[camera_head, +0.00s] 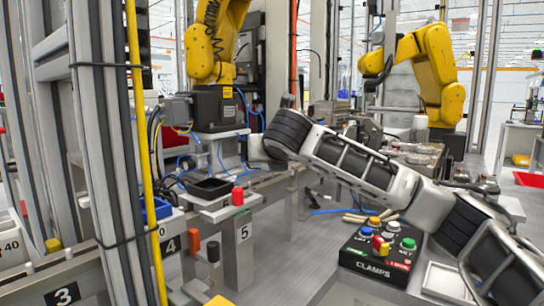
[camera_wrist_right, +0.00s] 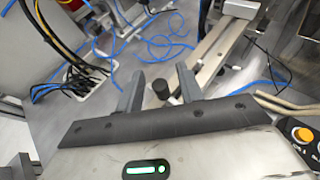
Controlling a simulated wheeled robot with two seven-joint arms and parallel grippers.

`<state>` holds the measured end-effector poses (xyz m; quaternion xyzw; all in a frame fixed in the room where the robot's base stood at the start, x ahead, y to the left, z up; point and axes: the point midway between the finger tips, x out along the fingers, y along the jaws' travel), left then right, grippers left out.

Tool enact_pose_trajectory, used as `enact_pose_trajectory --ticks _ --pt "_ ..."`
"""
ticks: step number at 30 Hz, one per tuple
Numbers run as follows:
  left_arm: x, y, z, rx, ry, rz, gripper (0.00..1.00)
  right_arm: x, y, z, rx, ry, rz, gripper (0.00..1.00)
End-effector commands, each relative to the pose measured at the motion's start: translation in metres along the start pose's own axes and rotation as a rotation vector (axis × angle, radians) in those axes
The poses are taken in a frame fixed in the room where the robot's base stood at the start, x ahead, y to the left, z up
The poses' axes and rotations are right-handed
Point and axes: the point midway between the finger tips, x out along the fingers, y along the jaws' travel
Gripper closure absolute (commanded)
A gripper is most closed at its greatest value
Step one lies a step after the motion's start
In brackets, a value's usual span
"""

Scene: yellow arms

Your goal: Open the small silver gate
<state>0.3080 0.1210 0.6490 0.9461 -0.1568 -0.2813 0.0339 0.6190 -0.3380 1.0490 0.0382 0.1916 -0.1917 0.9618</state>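My right arm crosses the head view from the lower right. In the right wrist view my right gripper (camera_wrist_right: 159,92) shows two dark fingers spread apart. My left gripper is not in view.
A black CLAMPS button box (camera_head: 380,254) stands at the lower right, near my right arm. A black tray (camera_head: 210,188) and a red knob (camera_head: 237,196) are at the left. A yellow pole (camera_head: 146,150) stands at the left. Blue hoses (camera_wrist_right: 150,45) lie beyond the fingers.

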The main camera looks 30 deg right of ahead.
Motion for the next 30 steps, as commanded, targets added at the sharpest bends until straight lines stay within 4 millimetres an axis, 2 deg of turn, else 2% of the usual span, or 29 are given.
enact_pose_trajectory --ticks 5,8,9,20,30 --pt "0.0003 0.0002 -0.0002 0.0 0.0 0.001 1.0 0.0 0.0003 -0.0002 0.0 0.0 0.0 0.63" --pt "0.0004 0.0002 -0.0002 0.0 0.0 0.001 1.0 -0.0002 0.0003 -0.0001 0.0 0.0 0.0 0.88" --pt "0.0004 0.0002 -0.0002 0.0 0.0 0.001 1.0 -0.0002 0.0003 -0.0001 0.0 0.0 0.0 0.99" --pt "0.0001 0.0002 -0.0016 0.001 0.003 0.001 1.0 -0.0011 -0.0006 0.0002 0.018 -0.017 0.007 1.0" --pt "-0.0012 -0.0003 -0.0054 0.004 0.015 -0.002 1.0 -0.009 -0.0063 0.0047 0.146 -0.158 0.06 1.0"
